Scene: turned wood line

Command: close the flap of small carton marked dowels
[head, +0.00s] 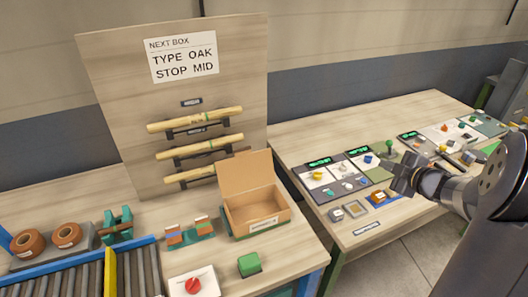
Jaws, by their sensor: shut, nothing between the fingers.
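A small open carton (241,211) stands near the right edge of the left wooden table. Its flap (245,170) stands up at the back, leaning slightly backward. A small white label (264,224) is on the carton's front, its lettering too small to read. The carton's inside looks empty from here. My gripper (397,183) is at the right, above the right table, well to the right of the carton and apart from it. It is shut and holds nothing.
A board (110,115) with dowels on brackets stands behind the carton. A green block (249,264) and a red knob on a white plate (193,285) are in front. A roller conveyor (90,275) lies left. The right table (290,157) holds several panels. A gap separates the tables.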

